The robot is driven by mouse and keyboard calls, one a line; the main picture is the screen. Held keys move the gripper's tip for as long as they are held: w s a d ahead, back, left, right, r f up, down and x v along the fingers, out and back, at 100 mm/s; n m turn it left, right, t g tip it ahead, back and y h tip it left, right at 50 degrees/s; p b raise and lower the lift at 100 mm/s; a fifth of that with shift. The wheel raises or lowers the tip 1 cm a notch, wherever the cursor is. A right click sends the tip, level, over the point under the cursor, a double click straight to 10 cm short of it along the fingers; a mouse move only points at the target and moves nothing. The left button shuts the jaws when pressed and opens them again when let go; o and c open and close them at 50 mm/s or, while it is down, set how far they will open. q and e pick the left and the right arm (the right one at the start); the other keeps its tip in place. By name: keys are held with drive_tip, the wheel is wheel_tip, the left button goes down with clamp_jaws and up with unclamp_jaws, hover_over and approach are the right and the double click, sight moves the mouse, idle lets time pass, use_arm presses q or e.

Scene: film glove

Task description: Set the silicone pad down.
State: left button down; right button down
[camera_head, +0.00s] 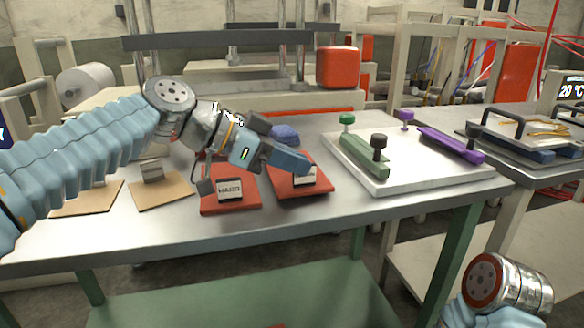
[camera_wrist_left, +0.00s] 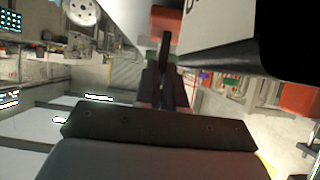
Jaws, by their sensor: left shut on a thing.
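My left gripper (camera_head: 298,162) reaches in from the left, low over the right-hand red mat (camera_head: 289,189), with its fingers pointing right. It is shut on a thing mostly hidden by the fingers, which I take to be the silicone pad. In the left wrist view, a slim dark piece (camera_wrist_left: 165,48) shows at the fingertips of the left gripper (camera_wrist_left: 164,82), with red beyond it. A small labelled block (camera_head: 305,175) shows just below the fingertips. I cannot tell whether they touch. My right arm shows at the lower right, but its gripper is out of view.
Another red mat (camera_head: 230,204) holds a labelled block (camera_head: 229,187). Tan boards (camera_head: 160,194) lie further left. A blue rounded thing (camera_head: 285,132) sits behind the gripper. A white plate (camera_head: 425,177) with green and purple handled bars stands right. The metal table's front strip is clear.

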use_arm(q)
drive_tip(key=shift+f, duration=0.3)
drive_tip(key=shift+f, duration=0.2)
drive_tip(key=c, duration=1.2)
unclamp_jaws()
drive_tip(key=shift+c, duration=0.2)
drive_tip(key=shift+r, duration=0.1)
drive_tip(key=shift+r, duration=0.2)
drive_tip(key=v, duration=1.2)
drive_tip(key=shift+f, duration=0.15)
